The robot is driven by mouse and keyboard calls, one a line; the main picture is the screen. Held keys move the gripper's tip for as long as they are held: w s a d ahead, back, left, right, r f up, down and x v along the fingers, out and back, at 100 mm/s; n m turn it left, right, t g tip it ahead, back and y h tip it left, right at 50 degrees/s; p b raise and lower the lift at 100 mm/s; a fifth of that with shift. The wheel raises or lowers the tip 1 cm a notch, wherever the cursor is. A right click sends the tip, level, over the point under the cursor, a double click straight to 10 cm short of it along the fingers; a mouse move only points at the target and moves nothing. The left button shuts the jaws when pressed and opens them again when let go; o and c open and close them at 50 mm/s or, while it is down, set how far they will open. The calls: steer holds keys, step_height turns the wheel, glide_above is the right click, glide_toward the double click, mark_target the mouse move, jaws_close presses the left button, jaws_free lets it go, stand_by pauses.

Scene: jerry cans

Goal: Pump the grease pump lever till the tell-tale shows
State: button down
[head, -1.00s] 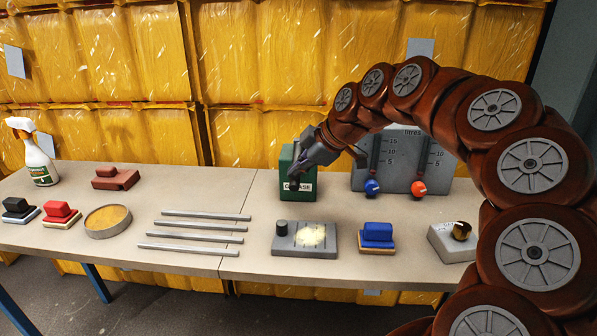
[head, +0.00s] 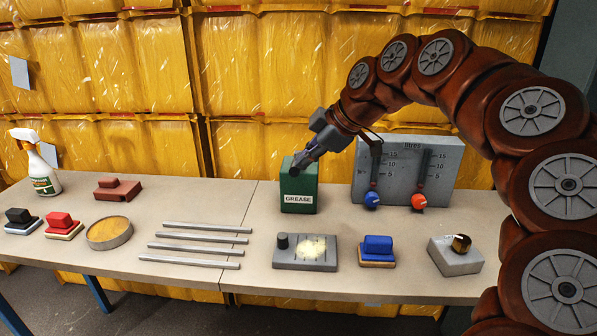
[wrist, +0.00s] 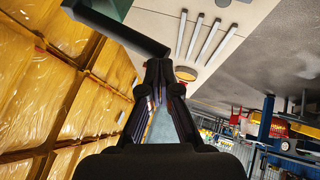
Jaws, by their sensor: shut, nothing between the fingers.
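The grease pump is a green box (head: 304,205) with a white GREASE label, on the table in the head view. I cannot make out a tell-tale; my gripper hides part of the pump.
A grey gauge panel (head: 400,165) with blue and red knobs stands right of the pump. In front are a grey plate (head: 340,262) with a black knob, a blue block (head: 377,245) and a grey block (head: 455,262). Several metal rods (head: 195,246) lie left.

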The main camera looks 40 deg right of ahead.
steer(key=shift+v, duration=2.7)
steer(key=s+a+f+m+g, duration=0.1)
steer(key=s+a+f+g, duration=0.1)
steer(key=a+f, duration=0.55)
steer(key=s+a+f+m+g, duration=0.2)
steer(key=s+a+f+g, duration=0.15)
steer(key=a, duration=0.65)
steer(key=s+a+f+m+g+h, duration=0.15)
steer(key=s+f+m, duration=0.25)
steer(key=s+f, duration=0.45)
steer(key=s+a+f+m+g+h, duration=0.1)
steer(key=s+a+f+m+g, duration=0.2)
steer(key=s+f, duration=0.5)
step_height(320, 180, up, 20)
steer(key=m+t+p, duration=0.1)
steer(key=p, duration=1.7)
steer(key=shift+s+d, duration=0.5)
